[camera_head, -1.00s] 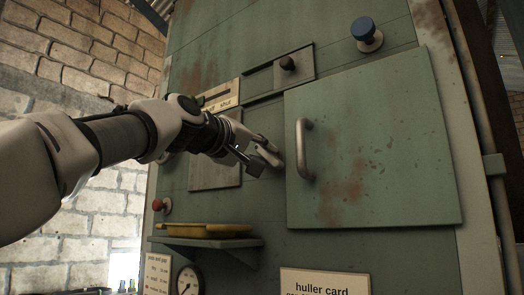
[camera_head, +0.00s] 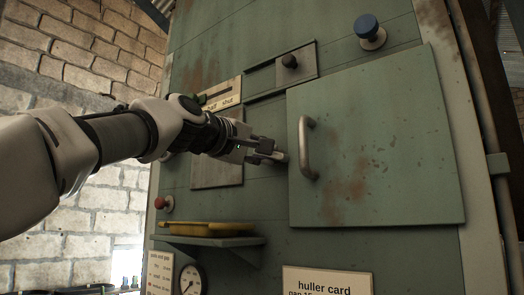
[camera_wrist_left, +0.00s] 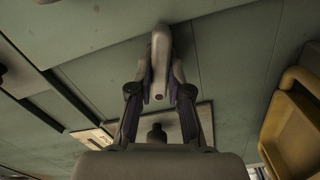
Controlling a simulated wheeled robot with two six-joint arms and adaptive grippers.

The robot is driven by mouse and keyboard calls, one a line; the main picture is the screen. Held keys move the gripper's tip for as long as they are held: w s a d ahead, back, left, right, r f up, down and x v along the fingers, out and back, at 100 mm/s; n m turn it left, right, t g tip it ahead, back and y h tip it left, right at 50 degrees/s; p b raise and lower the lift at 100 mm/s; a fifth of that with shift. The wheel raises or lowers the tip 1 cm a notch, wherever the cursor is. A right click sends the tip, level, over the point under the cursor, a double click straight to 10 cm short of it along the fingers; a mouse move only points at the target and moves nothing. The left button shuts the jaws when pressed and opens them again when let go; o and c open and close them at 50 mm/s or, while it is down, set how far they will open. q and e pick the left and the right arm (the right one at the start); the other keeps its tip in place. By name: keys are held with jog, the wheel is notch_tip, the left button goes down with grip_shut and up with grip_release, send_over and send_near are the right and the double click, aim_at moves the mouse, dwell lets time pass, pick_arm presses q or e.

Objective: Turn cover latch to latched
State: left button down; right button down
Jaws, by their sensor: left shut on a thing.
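The cover (camera_head: 385,150) is a green, rust-stained door with a bent metal handle (camera_head: 306,148), lying flat against the machine front. The cover latch is a small pale grey lever (camera_head: 281,157) at the cover's left edge. In the wrist view the latch (camera_wrist_left: 161,50) stands between my fingers. My left gripper (camera_head: 268,155) is shut on it, and the fingers (camera_wrist_left: 160,88) press it from both sides. The latch points roughly sideways toward the cover edge in the head view. Its pivot is hidden by my fingers. My right gripper is not in view.
A yellow tray (camera_head: 205,228) sits on a shelf (camera_head: 215,241) below my left arm; it also shows in the wrist view (camera_wrist_left: 295,130). A dark knob (camera_head: 289,62) on a slide plate and a blue knob (camera_head: 366,27) are above. A red button (camera_head: 160,202) is lower left.

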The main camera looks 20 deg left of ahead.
pick_arm(q)
jog(key=shift+n, duration=2)
jog(key=c, duration=1.1)
grip_release()
jog(key=shift+w+d+f, duration=0.1)
jog(key=shift+w+d, duration=0.1)
jog(key=shift+w, duration=0.15)
jog(key=shift+s+a, duration=0.15)
jog(key=shift+s, duration=0.05)
